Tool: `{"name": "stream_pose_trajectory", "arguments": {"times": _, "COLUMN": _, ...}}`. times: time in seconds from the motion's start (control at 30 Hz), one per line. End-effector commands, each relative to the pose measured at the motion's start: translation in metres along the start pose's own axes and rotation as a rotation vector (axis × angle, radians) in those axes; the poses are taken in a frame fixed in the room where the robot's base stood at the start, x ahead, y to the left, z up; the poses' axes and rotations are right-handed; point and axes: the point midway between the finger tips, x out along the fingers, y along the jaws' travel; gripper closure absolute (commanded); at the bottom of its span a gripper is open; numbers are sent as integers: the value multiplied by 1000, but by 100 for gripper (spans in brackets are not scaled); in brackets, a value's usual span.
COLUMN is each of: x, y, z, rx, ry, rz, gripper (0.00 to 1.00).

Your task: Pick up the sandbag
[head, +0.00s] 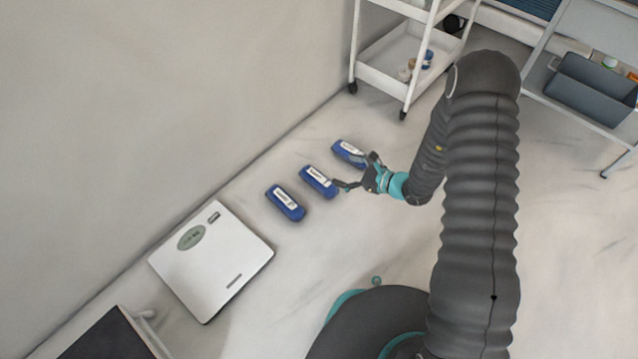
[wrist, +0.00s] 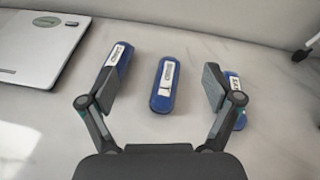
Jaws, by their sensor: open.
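Three blue sandbags with white labels lie in a row on the floor: a left one (head: 285,203), a middle one (head: 317,181) and a right one (head: 347,151). My gripper (head: 354,172) is open and empty, just right of the middle sandbag. In the wrist view, the middle sandbag (wrist: 164,86) shows between and beyond my spread fingers, touching neither as far as I can see. The left sandbag (wrist: 123,57) is partly hidden by the left finger, and the right sandbag (wrist: 238,97) partly by the right finger.
A white scale (head: 212,262) lies on the floor left of the sandbags. A wall runs behind them. A white wheeled cart (head: 385,82) stands beyond the right sandbag. A shelf with a grey bin (head: 590,90) is at the far right.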

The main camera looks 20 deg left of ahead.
Motion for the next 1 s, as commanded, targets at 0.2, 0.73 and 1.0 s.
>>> {"name": "stream_pose_trajectory", "arguments": {"times": 0.2, "x": 18, "y": 9, "z": -79, "rx": 145, "ry": 45, "rz": -112, "gripper": 10}}
{"name": "stream_pose_trajectory", "arguments": {"times": 0.73, "x": 78, "y": 4, "z": -109, "rx": 185, "ry": 62, "rz": -152, "gripper": 10}}
{"name": "stream_pose_trajectory", "arguments": {"times": 1.0, "x": 105, "y": -1, "z": -110, "rx": 186, "ry": 63, "rz": -153, "gripper": 10}}
